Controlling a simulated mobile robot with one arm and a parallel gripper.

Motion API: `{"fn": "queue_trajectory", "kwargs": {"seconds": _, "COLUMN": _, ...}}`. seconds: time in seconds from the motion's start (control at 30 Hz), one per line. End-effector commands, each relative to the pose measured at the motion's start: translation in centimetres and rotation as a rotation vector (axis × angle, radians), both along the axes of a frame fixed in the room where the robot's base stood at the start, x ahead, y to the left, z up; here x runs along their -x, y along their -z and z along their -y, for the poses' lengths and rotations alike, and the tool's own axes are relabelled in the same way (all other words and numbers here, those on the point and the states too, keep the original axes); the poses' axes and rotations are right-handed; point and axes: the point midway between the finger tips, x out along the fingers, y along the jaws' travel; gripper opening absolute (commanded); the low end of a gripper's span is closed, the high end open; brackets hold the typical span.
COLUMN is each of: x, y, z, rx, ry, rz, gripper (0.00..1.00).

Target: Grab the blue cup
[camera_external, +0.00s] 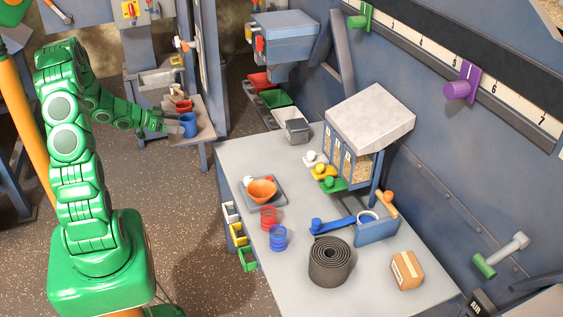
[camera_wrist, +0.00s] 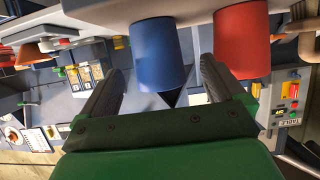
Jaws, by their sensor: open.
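The blue cup (camera_external: 188,125) stands on a small grey shelf (camera_external: 205,131) at the far workstation in the external view. It also shows in the wrist view (camera_wrist: 158,52), just ahead of and between the two dark fingers. My gripper (camera_external: 170,128) is at the end of the green arm, close to the cup's left side. In the wrist view my gripper (camera_wrist: 162,75) is open, with one finger to each side of the cup's near part. I cannot tell whether either finger touches it.
A red cup (camera_wrist: 241,40) stands close beside the blue cup, near the right finger; it also shows in the external view (camera_external: 184,106).

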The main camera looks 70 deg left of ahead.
Motion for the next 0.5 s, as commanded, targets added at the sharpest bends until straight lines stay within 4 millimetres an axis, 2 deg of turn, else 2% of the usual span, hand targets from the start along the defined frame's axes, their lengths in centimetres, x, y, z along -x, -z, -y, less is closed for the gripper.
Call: {"fn": "queue_trajectory", "kwargs": {"seconds": 0.5, "x": -3.9, "y": 1.5, "z": 0.3, "rx": 0.001, "ry": 0.001, "rz": 0.0, "gripper": 0.96}}
